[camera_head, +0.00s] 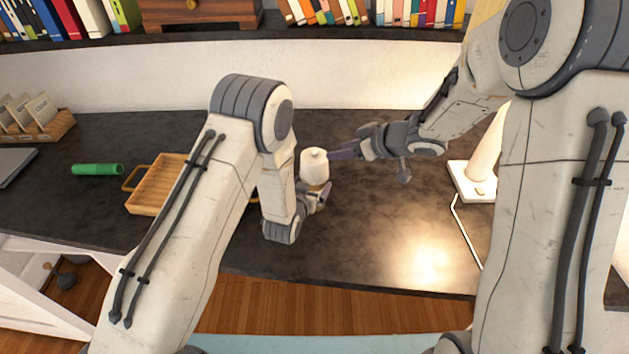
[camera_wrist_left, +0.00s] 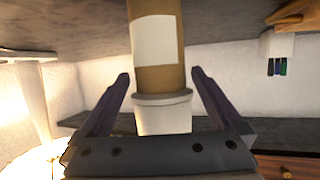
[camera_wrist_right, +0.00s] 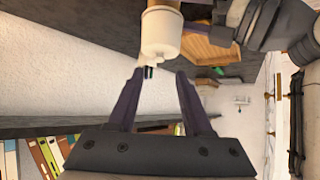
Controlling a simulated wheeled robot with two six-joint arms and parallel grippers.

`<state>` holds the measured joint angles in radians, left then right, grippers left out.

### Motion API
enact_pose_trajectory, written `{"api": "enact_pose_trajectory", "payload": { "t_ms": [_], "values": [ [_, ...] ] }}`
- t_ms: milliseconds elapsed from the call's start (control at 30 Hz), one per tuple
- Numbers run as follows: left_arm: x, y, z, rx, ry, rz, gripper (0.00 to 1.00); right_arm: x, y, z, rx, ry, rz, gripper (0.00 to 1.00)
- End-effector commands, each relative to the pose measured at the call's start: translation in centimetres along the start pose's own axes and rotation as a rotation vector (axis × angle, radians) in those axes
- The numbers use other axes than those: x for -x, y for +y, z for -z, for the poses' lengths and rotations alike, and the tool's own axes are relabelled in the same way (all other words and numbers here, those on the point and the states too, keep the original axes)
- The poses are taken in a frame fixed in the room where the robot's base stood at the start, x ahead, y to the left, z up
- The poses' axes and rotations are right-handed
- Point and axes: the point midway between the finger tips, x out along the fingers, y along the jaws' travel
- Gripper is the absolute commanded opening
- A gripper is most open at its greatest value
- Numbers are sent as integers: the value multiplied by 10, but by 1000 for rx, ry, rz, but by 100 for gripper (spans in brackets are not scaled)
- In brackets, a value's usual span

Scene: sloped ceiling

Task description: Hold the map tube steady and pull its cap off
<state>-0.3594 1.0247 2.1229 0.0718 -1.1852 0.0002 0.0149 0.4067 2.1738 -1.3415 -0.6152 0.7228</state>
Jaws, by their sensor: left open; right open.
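The map tube's white cap (camera_head: 314,167) is on top in the head view; the tube below it is mostly hidden. The left wrist view shows the brown tube (camera_wrist_left: 160,75) with a white label, and the white cap (camera_wrist_left: 163,112) seated on its end. My left gripper (camera_head: 325,192) is open beside the tube; in its wrist view the tube and cap appear between the fingers, with gaps at both sides. My right gripper (camera_head: 335,155) is open beside the cap. In the right wrist view the cap (camera_wrist_right: 160,35) lies beyond the fingertips.
A wooden tray (camera_head: 146,195) is partly behind my left arm. A green cylinder (camera_head: 97,169) lies left of it. A white lamp (camera_head: 470,180) stands at the right, with its cord running forward. A card box (camera_head: 60,127) is at the far left. The dark worktop right of centre is clear.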

Motion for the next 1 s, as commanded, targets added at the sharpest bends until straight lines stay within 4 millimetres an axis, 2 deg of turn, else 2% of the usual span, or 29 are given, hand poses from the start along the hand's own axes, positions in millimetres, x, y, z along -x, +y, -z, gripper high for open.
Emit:
{"api": "enact_pose_trajectory", "payload": {
  "t_ms": [100,233,600,633,767,800,833,867,900,967,1000],
  "values": [
    [-18,0,0,0,0,0,100,0,0,0,0,0,0,50],
    [-31,0,-1,0,-1,0,100,0,0,0,0,0,0,50],
    [-37,0,0,0,-2,0,100,0,0,0,0,0,0,50],
    [-37,0,0,0,-1,0,96,0,0,0,0,0,0,50],
    [-37,0,0,0,-1,0,46,0,0,0,0,0,0,50],
    [-37,0,0,0,-1,0,31,0,0,0,0,0,0,50],
    [-37,0,0,0,-1,0,21,0,0,0,0,0,0,50],
    [-37,0,0,0,-1,0,21,0,0,0,0,0,0,58],
    [-37,0,0,0,-1,0,21,0,0,0,2,0,-2,73],
    [-37,0,0,0,-1,0,21,-1,3,2,16,-2,-11,96],
    [-37,0,0,0,-1,0,21,-3,7,3,33,-6,-25,100]
  ]
}}
